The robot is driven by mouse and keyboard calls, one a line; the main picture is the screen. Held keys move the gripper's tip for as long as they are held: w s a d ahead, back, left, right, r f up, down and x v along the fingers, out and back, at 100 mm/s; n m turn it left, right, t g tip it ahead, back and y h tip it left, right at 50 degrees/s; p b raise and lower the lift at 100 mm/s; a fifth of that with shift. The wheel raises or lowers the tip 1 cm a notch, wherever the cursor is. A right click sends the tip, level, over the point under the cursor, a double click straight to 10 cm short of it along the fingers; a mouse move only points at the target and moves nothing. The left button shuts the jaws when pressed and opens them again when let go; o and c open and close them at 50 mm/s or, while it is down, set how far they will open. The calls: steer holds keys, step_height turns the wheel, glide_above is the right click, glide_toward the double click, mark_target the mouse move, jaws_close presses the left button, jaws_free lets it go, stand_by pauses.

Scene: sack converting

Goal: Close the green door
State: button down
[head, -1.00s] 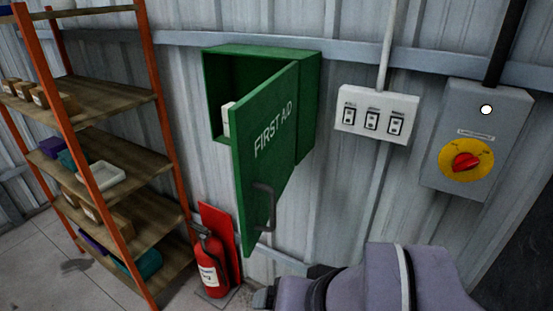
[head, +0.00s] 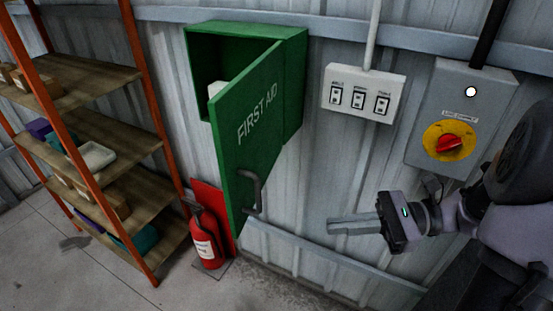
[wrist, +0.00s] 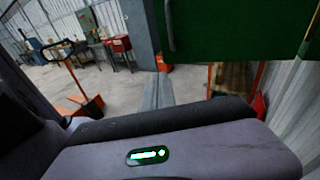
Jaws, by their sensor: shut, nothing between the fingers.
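The green door (head: 258,135), lettered FIRST AID, stands open from a green wall cabinet (head: 295,83), hinged on the cabinet's right side. A dark handle (head: 251,192) is near the door's lower free edge. My gripper (head: 331,227) is shut and empty, to the right of the door and apart from it, low in front of the wall and pointing left. In the wrist view the closed fingers (wrist: 158,92) point ahead below the green door (wrist: 235,30), whose handle (wrist: 171,25) shows at its left. Something pale sits inside the cabinet, partly hidden by the door.
A red fire extinguisher (head: 208,240) stands on the floor below the door. An orange-framed shelf (head: 95,135) with boxes is at the left. A white switch panel (head: 362,93) and a grey box with a red knob (head: 449,144) are on the wall at the right.

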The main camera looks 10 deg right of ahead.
steer(key=w+a+m+t+b, duration=0.2)
steer(key=w+a+b, duration=0.2)
steer(key=a, duration=0.7)
steer(key=shift+w+y, duration=0.4)
steer(key=shift+w, duration=0.15)
